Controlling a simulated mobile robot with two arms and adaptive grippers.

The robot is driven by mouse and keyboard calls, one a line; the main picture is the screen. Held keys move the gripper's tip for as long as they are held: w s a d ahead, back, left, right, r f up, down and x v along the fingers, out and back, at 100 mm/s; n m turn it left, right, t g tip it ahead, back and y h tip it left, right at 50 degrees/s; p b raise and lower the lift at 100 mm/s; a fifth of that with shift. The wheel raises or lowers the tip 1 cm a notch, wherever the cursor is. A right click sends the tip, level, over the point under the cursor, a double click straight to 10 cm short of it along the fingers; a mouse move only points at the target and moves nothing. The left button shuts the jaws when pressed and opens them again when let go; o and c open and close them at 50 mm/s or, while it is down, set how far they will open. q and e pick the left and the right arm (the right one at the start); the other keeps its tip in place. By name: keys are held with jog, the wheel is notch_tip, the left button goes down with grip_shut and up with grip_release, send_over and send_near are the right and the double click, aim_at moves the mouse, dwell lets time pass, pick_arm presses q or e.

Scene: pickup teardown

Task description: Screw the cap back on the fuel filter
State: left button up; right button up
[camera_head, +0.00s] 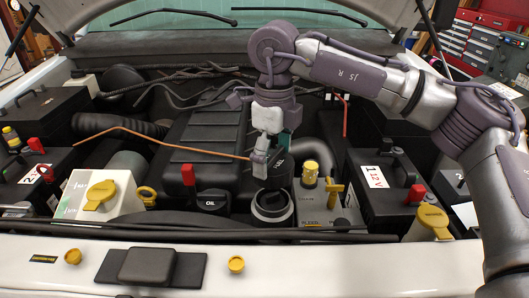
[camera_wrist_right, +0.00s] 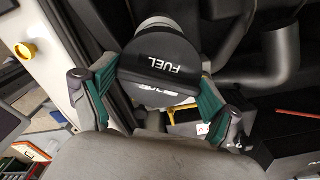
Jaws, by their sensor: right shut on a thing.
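The black fuel cap (camera_head: 280,170) is in my right gripper (camera_head: 268,152), which comes down from above in the head view. The fuel filter's round, light-rimmed neck (camera_head: 272,212) is directly under the cap, in the middle of the engine bay. The cap looks slightly tilted, and I cannot tell whether it touches the neck. In the right wrist view the cap (camera_wrist_right: 160,72), lettered FUEL, lies between the two green-padded fingers of my right gripper (camera_wrist_right: 158,92). The cap hides part of the filter. My left gripper is not in view.
A grey unit with a yellow cap (camera_head: 310,172) and a yellow handle is close on the right. Batteries (camera_head: 385,180) flank both sides. An orange-brown dipstick-like rod (camera_head: 160,143) extends leftward near the gripper.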

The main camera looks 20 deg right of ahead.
aim_at(273, 195)
jog(key=shift+f, duration=0.35)
jog(key=shift+s+d+f+b, duration=0.1)
jog(key=shift+f+b, duration=0.5)
jog(key=shift+f, duration=0.1)
notch_tip(273, 195, down, 3)
jog(key=shift+f+b, duration=0.15)
jog(key=shift+b, duration=0.9)
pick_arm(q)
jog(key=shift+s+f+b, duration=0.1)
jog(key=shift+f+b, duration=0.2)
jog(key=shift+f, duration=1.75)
pick_arm(e)
jog(key=shift+f, duration=0.35)
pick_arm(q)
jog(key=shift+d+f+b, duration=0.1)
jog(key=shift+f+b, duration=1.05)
pick_arm(e)
jog(key=shift+f, duration=0.75)
jog(key=o, duration=0.8)
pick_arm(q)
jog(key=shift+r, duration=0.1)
pick_arm(e)
jog(key=shift+o, duration=0.2)
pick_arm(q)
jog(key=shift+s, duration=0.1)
pick_arm(e)
jog(key=shift+r, duration=0.1)
